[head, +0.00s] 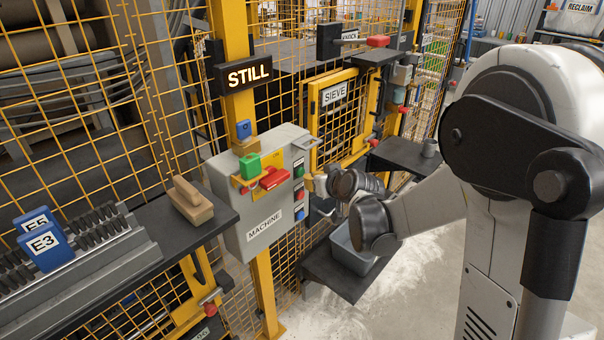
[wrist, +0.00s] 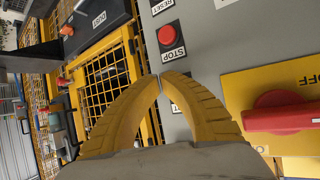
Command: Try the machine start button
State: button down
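The grey machine box (head: 250,225), labelled MACHINE, hangs on a yellow post. Its right side carries a column of buttons: a greenish one (head: 299,171) on top, a red one below it and a blue one at the bottom. In the wrist view the red button (wrist: 166,35) is labelled STOP. A partly covered label (wrist: 177,107) lies behind my fingers, and the button there is hidden. My gripper (wrist: 163,79) is shut and empty, its yellow fingertips together in front of the panel. In the head view my gripper (head: 314,186) is beside the button column. I cannot tell whether it touches.
A red switch handle (wrist: 285,118) sits on a yellow plate marked OFF. A lit sign (head: 248,75) reads STILL. A green padlock-like block (head: 250,165) is on the box. A wooden block (head: 190,205) lies on the left shelf. A grey bin (head: 350,250) stands below my gripper.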

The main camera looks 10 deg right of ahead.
jog(key=shift+w+a, duration=0.2)
jog(key=shift+w, duration=0.05)
jog(key=shift+w+a, duration=0.25)
jog(key=shift+w, duration=0.1)
dwell(0.7)
dwell(0.4)
jog(key=shift+s+d, duration=0.5)
jog(key=shift+s, duration=0.2)
jog(key=s+d, duration=0.1)
jog(key=s, duration=0.1)
jog(key=s+d, duration=0.2)
jog(key=shift+b, duration=0.3)
dwell(0.4)
